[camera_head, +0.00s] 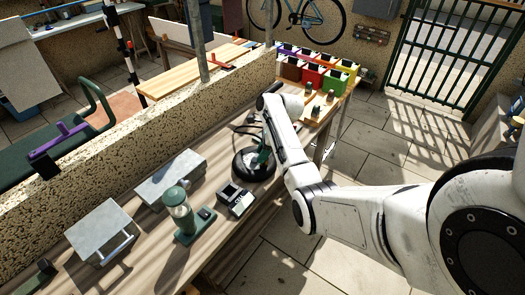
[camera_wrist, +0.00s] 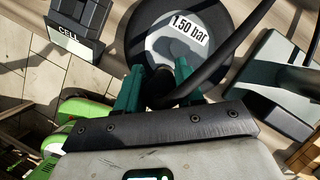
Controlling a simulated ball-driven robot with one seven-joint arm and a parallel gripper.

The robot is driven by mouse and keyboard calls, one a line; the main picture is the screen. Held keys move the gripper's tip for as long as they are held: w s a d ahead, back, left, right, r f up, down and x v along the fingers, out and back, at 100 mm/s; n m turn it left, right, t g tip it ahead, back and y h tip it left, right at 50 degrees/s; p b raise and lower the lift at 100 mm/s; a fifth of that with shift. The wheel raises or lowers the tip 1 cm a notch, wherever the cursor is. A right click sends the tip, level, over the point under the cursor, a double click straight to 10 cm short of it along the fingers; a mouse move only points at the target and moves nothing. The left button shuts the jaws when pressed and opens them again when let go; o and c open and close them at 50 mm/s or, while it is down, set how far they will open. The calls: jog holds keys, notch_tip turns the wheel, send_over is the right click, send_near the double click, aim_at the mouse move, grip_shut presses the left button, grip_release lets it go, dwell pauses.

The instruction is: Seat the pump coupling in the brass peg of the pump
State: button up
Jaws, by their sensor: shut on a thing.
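My gripper (camera_wrist: 158,72) shows two green fingers in the wrist view, shut on the black pump coupling (camera_wrist: 160,88), which is largely hidden between them. A black hose (camera_wrist: 228,45) runs from there to the upper right. The fingers are over the near edge of a round black body (camera_wrist: 222,18) with a pale face reading "1.50 bar". In the head view my gripper (camera_head: 262,157) is at this round black body (camera_head: 242,168) on the bench. A dark green block with a post (camera_wrist: 285,75) stands right of the fingers, perhaps the pump. I cannot make out the brass peg.
A dark box marked CELL (camera_wrist: 75,30) lies left of the fingers. A grey device (camera_head: 235,199), a green lantern-like thing (camera_head: 180,210) and grey metal boxes (camera_head: 103,232) stand nearer on the bench. Coloured bins (camera_head: 312,75) stand beyond. A rough wall borders the bench's left.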

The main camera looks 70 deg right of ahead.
jog(key=shift+f, duration=0.1)
jog(key=o, duration=1.1)
jog(key=shift+o, duration=0.2)
jog(key=v, duration=1)
jog(key=shift+s+r+b, duration=0.2)
jog(key=shift+r+b, duration=0.15)
jog(key=shift+b, duration=0.1)
jog(key=shift+d, duration=0.1)
